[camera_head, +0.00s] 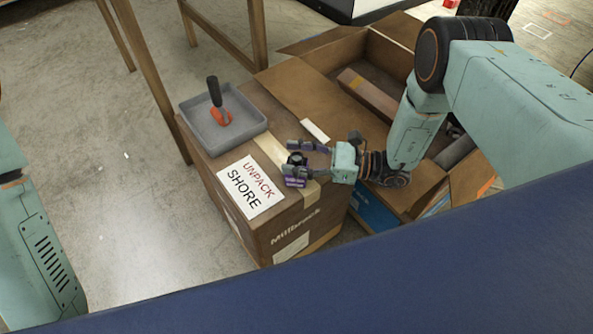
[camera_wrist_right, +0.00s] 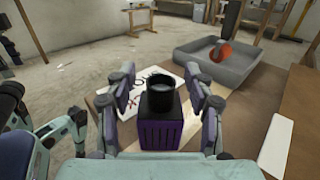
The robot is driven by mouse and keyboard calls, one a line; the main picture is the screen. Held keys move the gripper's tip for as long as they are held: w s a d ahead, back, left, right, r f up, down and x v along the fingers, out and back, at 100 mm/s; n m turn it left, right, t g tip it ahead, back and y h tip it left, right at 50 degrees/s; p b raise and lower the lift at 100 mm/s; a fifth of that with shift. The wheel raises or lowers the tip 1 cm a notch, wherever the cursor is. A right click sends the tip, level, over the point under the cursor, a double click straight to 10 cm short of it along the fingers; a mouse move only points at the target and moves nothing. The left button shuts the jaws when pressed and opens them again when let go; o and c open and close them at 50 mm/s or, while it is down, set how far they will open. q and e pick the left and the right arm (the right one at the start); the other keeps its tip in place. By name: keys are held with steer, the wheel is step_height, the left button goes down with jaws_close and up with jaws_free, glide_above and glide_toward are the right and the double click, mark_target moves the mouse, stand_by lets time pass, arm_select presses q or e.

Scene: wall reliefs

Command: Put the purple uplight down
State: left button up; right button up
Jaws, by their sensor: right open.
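The purple uplight (camera_wrist_right: 160,127) has a purple ribbed body with a black cylinder on top. It stands upright on the cardboard box marked "UNPACK SHORE" (camera_head: 229,207). In the head view the uplight (camera_head: 295,170) is small and partly covered by my right gripper (camera_head: 305,162). In the wrist view my right gripper (camera_wrist_right: 163,108) is open, with one finger on each side of the uplight and gaps between. Of my left arm only links show at the left edge of the head view; its gripper is out of view.
A grey tray (camera_head: 187,108) with an orange and black tool (camera_head: 217,105) sits on the far part of the box top. A white label (camera_head: 315,131) lies near the gripper. An open carton (camera_head: 330,62) stands behind to the right. Wooden legs (camera_head: 150,75) rise at the left.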

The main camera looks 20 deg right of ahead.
steer(key=shift+c, duration=0.2)
jaws_close()
stand_by(0.3)
